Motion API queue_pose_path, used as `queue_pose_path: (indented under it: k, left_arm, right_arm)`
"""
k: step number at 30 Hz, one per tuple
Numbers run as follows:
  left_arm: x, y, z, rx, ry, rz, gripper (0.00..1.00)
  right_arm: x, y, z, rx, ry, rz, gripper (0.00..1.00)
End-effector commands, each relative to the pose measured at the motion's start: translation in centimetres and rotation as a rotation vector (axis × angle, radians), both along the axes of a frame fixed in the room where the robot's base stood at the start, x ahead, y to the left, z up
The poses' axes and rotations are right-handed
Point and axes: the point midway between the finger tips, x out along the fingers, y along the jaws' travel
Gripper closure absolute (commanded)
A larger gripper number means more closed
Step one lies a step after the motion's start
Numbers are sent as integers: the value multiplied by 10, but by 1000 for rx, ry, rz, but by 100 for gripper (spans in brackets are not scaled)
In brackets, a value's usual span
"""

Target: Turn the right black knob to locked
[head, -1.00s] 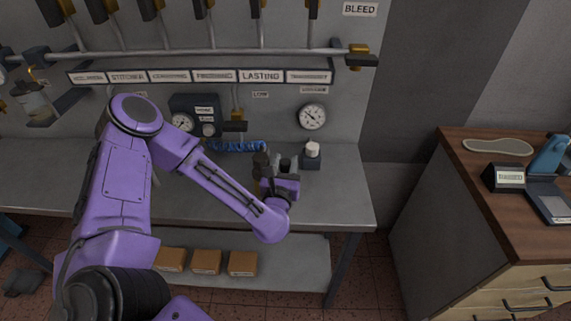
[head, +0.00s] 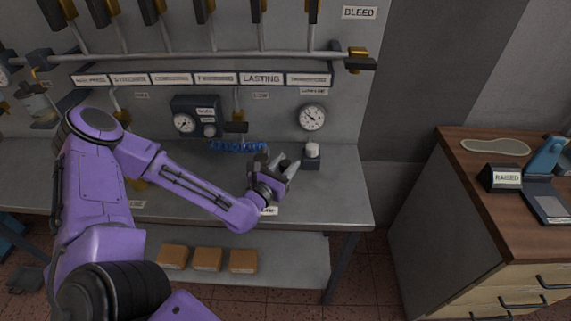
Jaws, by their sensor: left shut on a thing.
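My left gripper (head: 276,167) is above the front right part of the grey workbench (head: 335,199). It is shut on what looks like the right black knob, which the fingers and wrist mostly hide. I cannot read how far the knob is turned. A white label (head: 268,211) on the bench's front edge is partly hidden below the gripper. To the left, brass-coloured hardware (head: 138,185) shows behind my arm above another small label (head: 138,204). My right gripper is not in view.
A small block with a white cap (head: 312,152) stands just right of the gripper. A coiled blue hose (head: 238,147) lies behind it. A gauge (head: 312,117) and a dark regulator box (head: 196,116) are on the back panel. The bench's right end is clear.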

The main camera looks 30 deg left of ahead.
Motion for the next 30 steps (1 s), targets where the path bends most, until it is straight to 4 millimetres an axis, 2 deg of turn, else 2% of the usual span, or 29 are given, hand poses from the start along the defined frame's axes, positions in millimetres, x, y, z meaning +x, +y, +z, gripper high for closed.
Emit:
queue_pose_path:
  k: [5, 6, 7, 8, 20, 23, 30]
  left_arm:
    - [0, 0, 0, 0, -1, 1, 92]
    - [0, 0, 0, 0, -1, 1, 55]
    - [0, 0, 0, 0, -1, 1, 45]
    - [0, 0, 0, 0, -1, 1, 43]
    - [0, 0, -1, -1, 0, 14, 43]
    - [0, -1, -3, -1, 1, 64, 43]
    - [1, -3, -3, 1, 1, 301, 43]
  right_arm:
    - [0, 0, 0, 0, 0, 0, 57]
    - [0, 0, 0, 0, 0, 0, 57]
    - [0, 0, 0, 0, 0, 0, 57]
    - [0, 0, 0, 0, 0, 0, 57]
    - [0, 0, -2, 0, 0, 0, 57]
    - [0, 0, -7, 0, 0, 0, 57]
    - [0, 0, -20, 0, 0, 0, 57]
